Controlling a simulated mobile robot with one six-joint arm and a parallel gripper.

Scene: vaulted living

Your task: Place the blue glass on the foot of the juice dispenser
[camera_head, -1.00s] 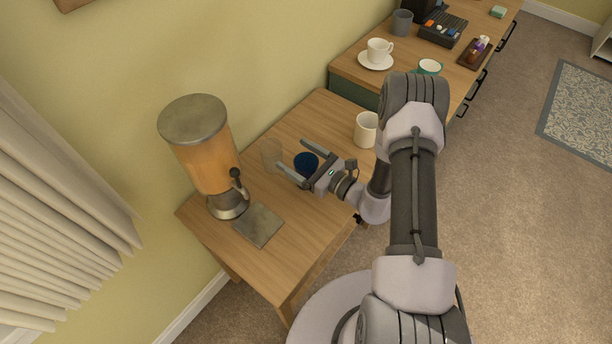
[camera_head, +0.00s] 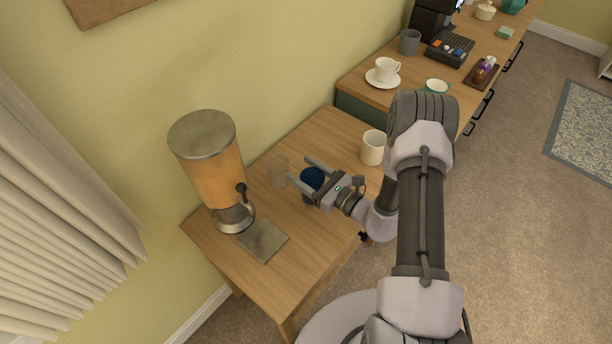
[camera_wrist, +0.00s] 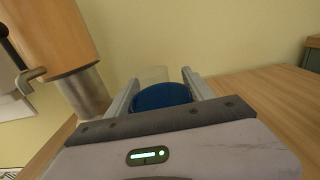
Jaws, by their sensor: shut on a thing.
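The blue glass (camera_head: 312,178) is between the fingers of my gripper (camera_head: 305,174), which is shut on it. It also shows in the wrist view (camera_wrist: 160,96) between the two fingers, its lower part hidden by my gripper. In the head view it is over the right part of the wooden table; I cannot tell how far above the top. The juice dispenser (camera_head: 215,172), with an orange body and grey lid, stands at the table's left end. Its foot, a flat grey square plate (camera_head: 263,241), lies in front of its tap, bare.
A clear glass (camera_head: 279,170) stands just beyond my gripper, close to the fingertips. A white mug (camera_head: 373,147) stands on the table (camera_head: 300,245) to the right. A sideboard with a cup on a saucer (camera_head: 383,79) adjoins behind. The table front is clear.

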